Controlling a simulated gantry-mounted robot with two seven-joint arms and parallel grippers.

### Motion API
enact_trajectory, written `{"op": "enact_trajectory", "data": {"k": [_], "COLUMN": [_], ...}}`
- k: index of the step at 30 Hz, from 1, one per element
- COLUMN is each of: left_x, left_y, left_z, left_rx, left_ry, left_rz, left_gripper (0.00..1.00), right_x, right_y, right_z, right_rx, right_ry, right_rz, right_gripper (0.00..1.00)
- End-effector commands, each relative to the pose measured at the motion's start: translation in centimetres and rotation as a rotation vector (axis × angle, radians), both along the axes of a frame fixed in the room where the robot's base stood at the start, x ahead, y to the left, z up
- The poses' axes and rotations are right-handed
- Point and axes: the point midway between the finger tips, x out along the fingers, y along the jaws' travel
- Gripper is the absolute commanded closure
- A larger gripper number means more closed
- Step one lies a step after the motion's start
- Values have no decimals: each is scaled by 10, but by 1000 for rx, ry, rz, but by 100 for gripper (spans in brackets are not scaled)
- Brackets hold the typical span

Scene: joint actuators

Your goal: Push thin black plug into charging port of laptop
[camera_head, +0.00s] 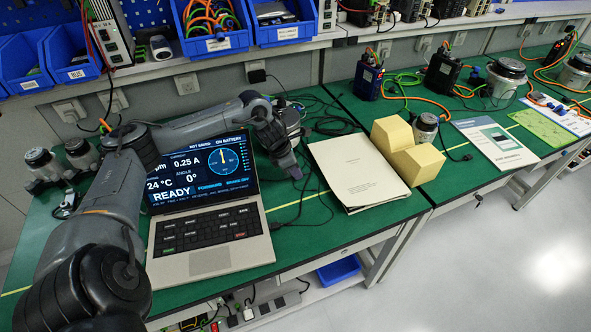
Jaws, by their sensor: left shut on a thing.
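An open silver laptop (212,262) stands on the green bench, its screen lit with readouts including "ON BATTERY" and "READY". My left arm reaches across the top of the screen. My left gripper (291,168) points down just right of the screen, above the bench. It is shut on the thin black plug, which is small and mostly hidden by the fingers. A thin dark cable (302,197) runs on the bench below the gripper, beside the laptop's right side. The charging port cannot be made out. My right gripper is not in view.
A paper booklet (357,170) lies right of the gripper, with yellow blocks (392,134) beside it. Black cables (325,112) lie loosely behind the gripper. Blue bins (213,27) hang above the back. Motors (42,163) stand at the left; more equipment covers the right bench.

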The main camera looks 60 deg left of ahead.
Motion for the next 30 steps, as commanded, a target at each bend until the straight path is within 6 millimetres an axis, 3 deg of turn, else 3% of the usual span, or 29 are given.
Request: {"op": "enact_trajectory", "data": {"k": [5, 6, 10, 23, 30], "left_x": [0, 0, 0, 0, -11], "left_y": [0, 0, 0, 0, 5], "left_z": [-5, -4, -4, -7, 32], "left_rx": [-1, 0, 0, 0, 4], "left_ry": [1, 0, 0, -1, 0], "left_rz": [0, 0, 0, 0, -1], "left_gripper": [100, 80, 60, 59, 59], "right_x": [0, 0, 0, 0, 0], "right_y": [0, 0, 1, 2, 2], "right_z": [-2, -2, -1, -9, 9], "right_rx": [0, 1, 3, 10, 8], "right_ry": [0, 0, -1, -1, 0], "right_rz": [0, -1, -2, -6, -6], "right_gripper": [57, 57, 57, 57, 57]}}
